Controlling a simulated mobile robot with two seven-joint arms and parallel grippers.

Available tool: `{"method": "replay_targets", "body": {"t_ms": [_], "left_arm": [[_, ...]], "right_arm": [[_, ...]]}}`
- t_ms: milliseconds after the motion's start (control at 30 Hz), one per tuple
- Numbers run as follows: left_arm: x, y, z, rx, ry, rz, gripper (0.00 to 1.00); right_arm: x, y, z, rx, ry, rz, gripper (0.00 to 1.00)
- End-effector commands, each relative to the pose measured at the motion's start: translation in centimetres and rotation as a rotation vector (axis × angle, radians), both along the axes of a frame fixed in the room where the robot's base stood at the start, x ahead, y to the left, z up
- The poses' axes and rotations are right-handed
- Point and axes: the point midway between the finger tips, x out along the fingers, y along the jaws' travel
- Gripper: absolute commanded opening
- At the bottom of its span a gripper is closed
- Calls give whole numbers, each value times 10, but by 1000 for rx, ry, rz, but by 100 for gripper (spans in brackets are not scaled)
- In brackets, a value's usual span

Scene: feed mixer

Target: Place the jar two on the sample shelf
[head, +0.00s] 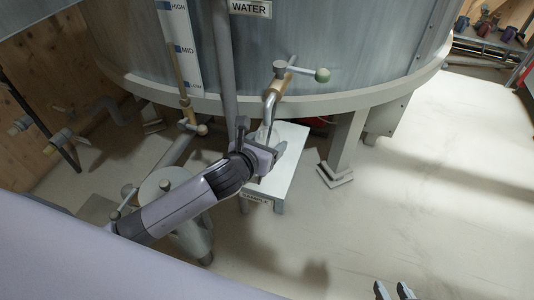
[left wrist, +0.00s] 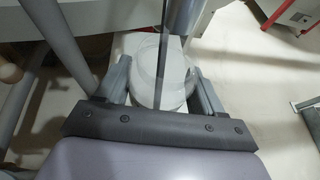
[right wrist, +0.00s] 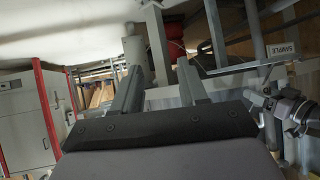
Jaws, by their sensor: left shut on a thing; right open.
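The jar (left wrist: 150,75), clear and see-through, is between the fingers of my left gripper (left wrist: 160,90) in the left wrist view. In the head view, my left gripper (head: 264,148) is over the white sample shelf (head: 292,160), just below the tank's bent spout. The jar is mostly hidden there by the gripper, and I cannot tell whether its base touches the shelf. No number shows on it. My right gripper (head: 394,291) is open and empty at the bottom edge of the head view; its spread fingers (right wrist: 160,90) also show in the right wrist view.
The large tank (head: 320,50) with a WATER label stands over the shelf's back. Its tap (head: 282,72) with a green-knobbed handle hangs close above my left gripper. A tank leg (head: 345,145) stands right of the shelf. The floor at right (head: 440,190) is clear.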

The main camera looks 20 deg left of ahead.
Motion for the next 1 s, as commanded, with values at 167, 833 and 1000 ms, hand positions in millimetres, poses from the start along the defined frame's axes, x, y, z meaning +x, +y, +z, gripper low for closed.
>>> {"method": "replay_targets", "body": {"t_ms": [167, 833, 1000], "left_arm": [[1, 0, -17, -1, 3, 1, 37], [1, 0, -38, 1, 1, 0, 93], [1, 0, -38, 1, 1, 0, 93]], "right_arm": [[1, 3, -5, 1, -8, 8, 43], [10, 15, 8, 6, -51, 36, 43], [9, 13, 5, 2, -44, 37, 43]]}}
